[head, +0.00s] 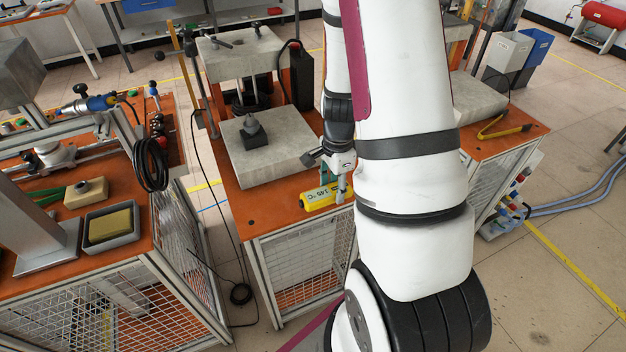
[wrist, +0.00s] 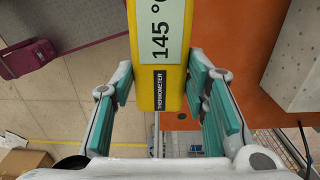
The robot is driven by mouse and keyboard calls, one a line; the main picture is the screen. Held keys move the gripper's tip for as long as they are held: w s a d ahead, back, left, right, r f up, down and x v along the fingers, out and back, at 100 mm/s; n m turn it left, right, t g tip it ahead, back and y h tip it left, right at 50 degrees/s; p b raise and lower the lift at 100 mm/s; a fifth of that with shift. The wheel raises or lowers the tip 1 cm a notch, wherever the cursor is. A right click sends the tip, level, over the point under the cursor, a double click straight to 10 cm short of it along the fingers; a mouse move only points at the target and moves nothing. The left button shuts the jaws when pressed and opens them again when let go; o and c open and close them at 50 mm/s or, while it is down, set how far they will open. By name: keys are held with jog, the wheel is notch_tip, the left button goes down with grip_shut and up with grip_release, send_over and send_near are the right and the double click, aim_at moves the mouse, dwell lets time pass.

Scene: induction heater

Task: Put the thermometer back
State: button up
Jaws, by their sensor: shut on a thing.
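The yellow thermometer (head: 319,199) has a pale display reading 145 °C and shows in the head view at the front right part of the middle orange table. My gripper (head: 341,184) is shut on it. In the wrist view the thermometer (wrist: 171,84) sits between the teal finger pads of my gripper (wrist: 160,95), with its black label facing the camera. Its far end runs out of the top of that view. I cannot tell whether it touches the table top. My white arm hides the table to its right in the head view.
The middle orange table (head: 262,208) carries a press with a grey slab (head: 262,158) close behind the thermometer. A left bench (head: 130,240) holds a grey tray with a yellow sponge (head: 110,226). Black cable hangs between the two. A cardboard box (wrist: 22,162) lies on the floor.

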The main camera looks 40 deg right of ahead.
jog(key=w, duration=0.8)
jog(key=shift+f, duration=0.4)
jog(key=shift+w+f, duration=0.1)
jog(key=shift+f+p, duration=0.55)
jog(key=shift+f, duration=1.1)
jog(key=shift+f, duration=0.1)
jog(key=o, duration=1.2)
jog(key=shift+o, duration=0.2)
